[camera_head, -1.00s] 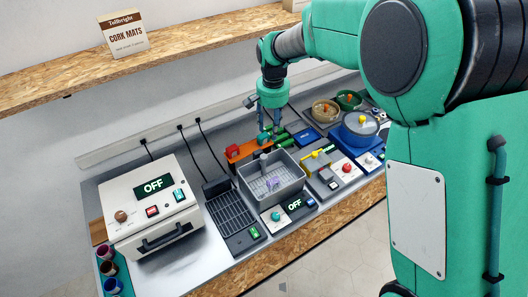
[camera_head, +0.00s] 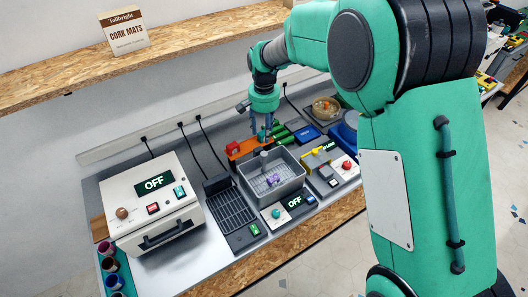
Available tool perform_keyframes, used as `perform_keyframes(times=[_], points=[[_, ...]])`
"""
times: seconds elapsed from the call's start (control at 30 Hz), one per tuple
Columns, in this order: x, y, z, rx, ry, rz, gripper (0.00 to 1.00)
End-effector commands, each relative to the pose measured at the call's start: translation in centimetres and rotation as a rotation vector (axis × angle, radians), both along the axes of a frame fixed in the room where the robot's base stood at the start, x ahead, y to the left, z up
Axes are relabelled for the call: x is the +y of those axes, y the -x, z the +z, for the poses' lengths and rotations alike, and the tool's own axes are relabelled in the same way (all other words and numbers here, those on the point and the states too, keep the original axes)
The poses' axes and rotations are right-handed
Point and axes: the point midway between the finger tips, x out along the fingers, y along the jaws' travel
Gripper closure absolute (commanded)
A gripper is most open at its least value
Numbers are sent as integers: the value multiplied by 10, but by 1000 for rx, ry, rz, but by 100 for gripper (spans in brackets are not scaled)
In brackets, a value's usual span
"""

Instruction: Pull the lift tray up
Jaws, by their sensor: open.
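The lift tray (camera_head: 293,165) is a grey open-topped bin with a mesh basket inside, in the middle of the bench. A small purple object (camera_head: 273,180) lies in it. A grey upright knob (camera_head: 264,157) stands at its back left edge. My gripper (camera_head: 254,138) points down behind the tray, above the orange strip. Its fingers are small and partly blurred in this view. It is open and appears empty, apart from the knob. Whether it touches anything below cannot be told.
A white oven-like box (camera_head: 152,205) reading OFF stands at the left. A black grille (camera_head: 230,207) lies between it and the tray. An OFF panel (camera_head: 294,202) sits in front of the tray. A yellow-handled device (camera_head: 318,150) is at right. A wooden shelf (camera_head: 190,40) runs above.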

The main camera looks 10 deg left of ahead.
Motion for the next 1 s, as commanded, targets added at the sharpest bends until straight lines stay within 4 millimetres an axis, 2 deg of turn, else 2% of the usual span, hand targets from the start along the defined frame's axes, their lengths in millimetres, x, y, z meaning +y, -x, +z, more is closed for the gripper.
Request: perform_keyframes(times=[0.6, 0.8, 1.0], points=[[0, 1, -94, 2, 1, 0, 57], [0, 0, -114, 0, 0, 0, 57], [0, 0, -122, 0, 0, 0, 57]])
